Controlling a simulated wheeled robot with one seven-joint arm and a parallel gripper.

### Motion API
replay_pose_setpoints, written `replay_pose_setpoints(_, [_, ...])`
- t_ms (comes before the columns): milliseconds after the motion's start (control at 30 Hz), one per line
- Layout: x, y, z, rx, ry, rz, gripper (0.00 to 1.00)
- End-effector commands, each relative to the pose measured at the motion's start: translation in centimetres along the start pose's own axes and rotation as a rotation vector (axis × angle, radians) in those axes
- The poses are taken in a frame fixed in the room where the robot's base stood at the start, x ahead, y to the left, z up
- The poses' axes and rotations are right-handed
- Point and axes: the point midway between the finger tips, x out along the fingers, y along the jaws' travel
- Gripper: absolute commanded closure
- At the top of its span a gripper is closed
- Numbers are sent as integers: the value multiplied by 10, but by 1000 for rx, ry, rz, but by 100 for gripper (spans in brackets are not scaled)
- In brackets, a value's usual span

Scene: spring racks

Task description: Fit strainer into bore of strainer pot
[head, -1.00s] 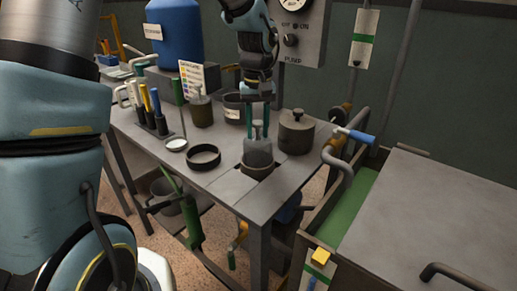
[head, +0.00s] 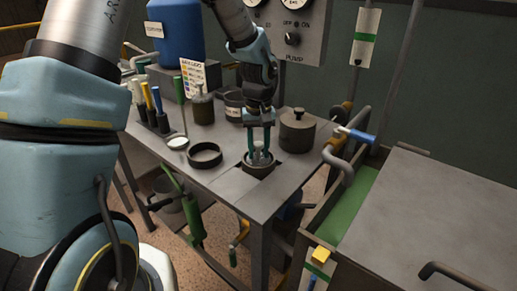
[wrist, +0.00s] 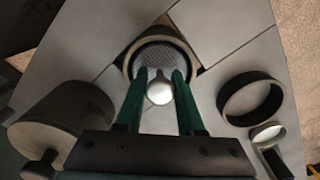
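The strainer (head: 259,157) is a grey part with a mesh bottom and a pale round knob (wrist: 160,92). It sits low inside the round bore of the strainer pot (head: 257,169), which is set in a square opening in the bench top. In the wrist view the mesh (wrist: 160,57) lies inside the pot's ring (wrist: 128,62), roughly centred. My gripper (head: 260,157) points straight down over the pot, with its green fingers (wrist: 160,82) on both sides of the knob, apparently closed on it. The strainer's outer wall is hidden in the bore.
A lidded pot (head: 297,131) stands close to the right of my gripper. A dark open ring (head: 204,155) and a small white-topped dish (head: 177,143) lie to the left. Several handled tools (head: 152,109) stand in holders farther left. A pipe with a blue handle (head: 356,135) is at the right.

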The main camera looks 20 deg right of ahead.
Motion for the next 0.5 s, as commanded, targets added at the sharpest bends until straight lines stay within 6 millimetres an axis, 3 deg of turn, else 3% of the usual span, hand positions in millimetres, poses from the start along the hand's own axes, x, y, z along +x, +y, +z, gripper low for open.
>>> replay_pose_setpoints(33, [0, 0, 0, 0, 0, 0, 56])
replay_pose_setpoints(233, [0, 0, 0, 0, -1, 0, 34])
replay_pose_setpoints(500, [-2, 0, 0, 0, -1, 0, 34])
